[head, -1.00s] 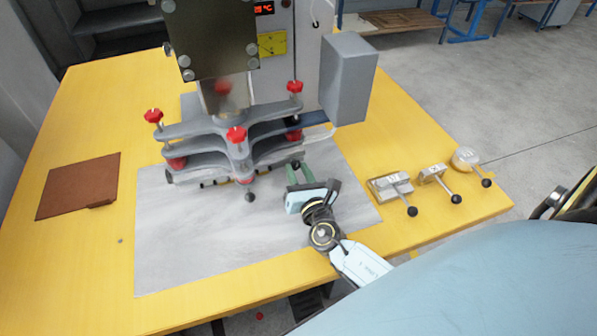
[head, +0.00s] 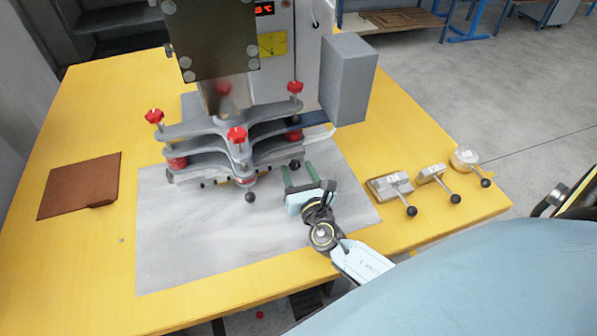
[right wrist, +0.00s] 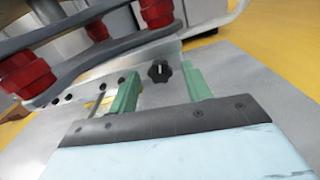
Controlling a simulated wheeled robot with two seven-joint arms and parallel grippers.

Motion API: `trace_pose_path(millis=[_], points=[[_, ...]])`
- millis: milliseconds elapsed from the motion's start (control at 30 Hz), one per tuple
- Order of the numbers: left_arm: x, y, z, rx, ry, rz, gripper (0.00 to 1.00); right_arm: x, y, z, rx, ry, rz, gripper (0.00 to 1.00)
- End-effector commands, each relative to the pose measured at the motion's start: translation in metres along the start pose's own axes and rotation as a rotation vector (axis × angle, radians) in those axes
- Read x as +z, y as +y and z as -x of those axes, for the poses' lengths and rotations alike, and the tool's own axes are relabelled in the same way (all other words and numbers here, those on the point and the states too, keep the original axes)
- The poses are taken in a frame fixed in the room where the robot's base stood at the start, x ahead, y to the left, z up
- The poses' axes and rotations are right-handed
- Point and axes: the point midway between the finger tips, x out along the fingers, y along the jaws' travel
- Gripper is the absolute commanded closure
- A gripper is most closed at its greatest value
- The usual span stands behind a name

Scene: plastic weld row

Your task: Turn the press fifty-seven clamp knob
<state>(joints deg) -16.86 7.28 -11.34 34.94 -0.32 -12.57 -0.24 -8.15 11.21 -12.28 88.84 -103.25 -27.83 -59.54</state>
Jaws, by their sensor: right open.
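A press with several red star knobs (head: 237,134) on its grey plates stands at the back of the table. A small black lobed clamp knob (right wrist: 160,71) sits at the press's base, and it also shows in the head view (head: 295,164). My right gripper (head: 297,170) is open, its two green fingers pointing at this knob. In the right wrist view the gripper (right wrist: 160,78) has one finger on each side of the knob, with gaps showing. I cannot tell how deep the knob lies between the fingertips. My left gripper is out of view.
A grey sheet (head: 190,240) covers the yellow table (head: 75,270) in front of the press. Several metal pieces with black ball handles (head: 390,186) lie at right. A brown plate (head: 75,187) lies at left. A grey box (head: 347,80) overhangs beside the press.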

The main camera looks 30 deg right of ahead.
Motion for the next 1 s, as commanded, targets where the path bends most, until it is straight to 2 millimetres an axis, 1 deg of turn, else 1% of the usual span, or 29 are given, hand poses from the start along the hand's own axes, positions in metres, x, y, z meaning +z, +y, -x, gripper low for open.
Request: trace_pose_path(millis=[167, 267, 367, 600, 700, 833, 1000], points=[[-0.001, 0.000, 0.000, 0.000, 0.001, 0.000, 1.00, 0.000, 0.000, 0.003, 0.000, 0.000, 0.000, 0.51], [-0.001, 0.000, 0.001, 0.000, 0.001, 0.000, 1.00, -0.001, 0.000, 0.015, 0.000, 0.002, 0.000, 0.51], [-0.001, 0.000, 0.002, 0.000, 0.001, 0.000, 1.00, -0.001, 0.000, 0.034, 0.001, 0.003, 0.000, 0.51], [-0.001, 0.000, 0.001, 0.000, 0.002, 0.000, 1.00, -0.001, 0.000, 0.089, 0.001, 0.004, 0.000, 0.51], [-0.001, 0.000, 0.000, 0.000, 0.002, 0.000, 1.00, -0.001, 0.000, 0.107, 0.001, 0.002, 0.002, 0.51], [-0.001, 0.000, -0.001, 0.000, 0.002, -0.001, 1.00, -0.001, 0.000, 0.124, 0.001, 0.002, 0.001, 0.51], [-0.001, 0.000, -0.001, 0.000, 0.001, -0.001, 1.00, 0.000, 0.000, 0.134, 0.001, 0.000, 0.000, 0.51]])
